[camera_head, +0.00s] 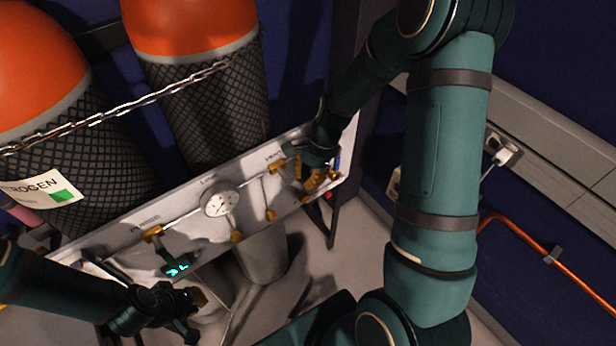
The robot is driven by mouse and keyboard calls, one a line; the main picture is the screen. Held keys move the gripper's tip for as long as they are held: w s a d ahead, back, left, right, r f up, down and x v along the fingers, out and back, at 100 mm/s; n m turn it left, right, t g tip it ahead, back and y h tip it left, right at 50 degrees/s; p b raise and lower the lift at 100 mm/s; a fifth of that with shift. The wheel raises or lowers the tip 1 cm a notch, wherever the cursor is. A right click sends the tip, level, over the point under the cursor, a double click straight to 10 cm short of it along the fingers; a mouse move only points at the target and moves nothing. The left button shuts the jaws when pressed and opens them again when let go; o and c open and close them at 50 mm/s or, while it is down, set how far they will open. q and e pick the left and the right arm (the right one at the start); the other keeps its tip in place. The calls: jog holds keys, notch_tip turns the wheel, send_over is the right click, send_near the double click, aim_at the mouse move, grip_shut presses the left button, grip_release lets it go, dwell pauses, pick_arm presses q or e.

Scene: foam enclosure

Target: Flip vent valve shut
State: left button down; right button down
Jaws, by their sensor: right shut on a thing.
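A pale manifold panel (190,215) runs slantwise across the middle, with a round gauge (217,204) and several brass fittings. A label that seems to read VENT stands near its right end. My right gripper (314,180) is at that end, below and right of the label, shut on the vent valve. The gripper covers most of the valve, so its handle angle cannot be told. My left gripper (192,303) is in front of the panel's lower left, apart from the fittings. It is dark and seen edge-on, and its opening is unclear.
Two orange-topped gas cylinders (205,110) in black mesh stand behind the panel, with a chain (120,108) across them. An orange pipe (530,242) and grey trunking (550,135) run along the right wall.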

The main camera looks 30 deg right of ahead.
jog(key=shift+s+a+f+y+p, duration=0.1)
jog(key=shift+a+f+y+p, duration=0.25)
jog(key=shift+a+f, duration=0.65)
jog(key=shift+a, duration=0.05)
dwell(0.4)
jog(key=d+r+h+p, duration=0.3)
jog(key=d+r, duration=0.3)
jog(key=r, duration=0.5)
jog(key=a+f+b, duration=0.3)
jog(key=a+f, duration=0.2)
jog(key=f, duration=0.5)
jog(key=shift+a, duration=0.2)
